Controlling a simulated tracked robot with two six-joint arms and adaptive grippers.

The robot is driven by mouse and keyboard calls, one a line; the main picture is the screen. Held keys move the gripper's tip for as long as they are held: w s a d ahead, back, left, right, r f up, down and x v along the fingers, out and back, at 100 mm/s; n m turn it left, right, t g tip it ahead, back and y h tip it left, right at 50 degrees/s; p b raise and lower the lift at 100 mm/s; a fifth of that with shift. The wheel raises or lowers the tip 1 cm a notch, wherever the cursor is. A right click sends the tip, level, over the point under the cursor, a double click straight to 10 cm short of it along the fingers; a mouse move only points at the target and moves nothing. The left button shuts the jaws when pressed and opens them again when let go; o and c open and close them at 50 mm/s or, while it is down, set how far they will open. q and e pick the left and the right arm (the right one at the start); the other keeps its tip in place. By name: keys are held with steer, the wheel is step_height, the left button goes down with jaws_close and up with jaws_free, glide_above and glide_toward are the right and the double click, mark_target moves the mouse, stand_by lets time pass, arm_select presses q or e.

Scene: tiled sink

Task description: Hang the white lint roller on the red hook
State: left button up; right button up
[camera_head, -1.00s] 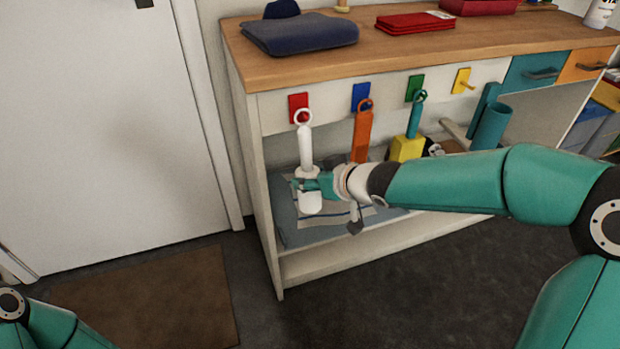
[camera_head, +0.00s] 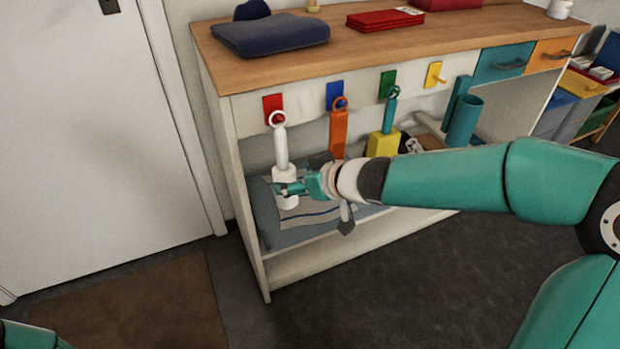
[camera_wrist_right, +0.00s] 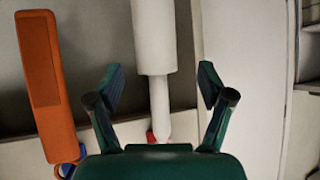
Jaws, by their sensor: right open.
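The white lint roller (camera_head: 281,150) is upright, its ring at the red hook (camera_head: 271,102) on the shelf's front board. Whether the ring is fully over the peg is too small to tell. My right gripper (camera_head: 288,188) is at the roller's lower, thicker part in the head view. In the right wrist view my right gripper (camera_wrist_right: 161,82) is open, a finger on each side of the roller (camera_wrist_right: 155,38), with gaps on both sides. A bit of the red hook (camera_wrist_right: 150,138) shows behind the handle. My left gripper is out of view.
An orange tool (camera_head: 338,134) hangs at the blue hook just right of the roller; it also shows in the right wrist view (camera_wrist_right: 46,85). A yellow-headed tool (camera_head: 383,143) hangs at the green hook. The yellow hook (camera_head: 434,74) is bare. Folded cloth (camera_head: 262,215) lies below.

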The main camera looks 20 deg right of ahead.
steer(key=shift+v, duration=2.3)
steer(key=shift+d+f, duration=0.1)
steer(key=s+a+f+m+g, duration=0.2)
steer(key=s+f+g, duration=0.1)
steer(key=f, duration=0.8)
steer(key=s+a+f+m+g, duration=0.2)
steer(key=s+a+f+g, duration=0.1)
steer(key=f, duration=0.8)
steer(key=s+a+f+m+g, duration=0.2)
steer(key=s+f+g, duration=0.2)
steer(key=s+f, duration=1.25)
step_height(320, 180, up, 33)
steer(key=p, duration=3.3)
steer(key=shift+w, duration=0.45)
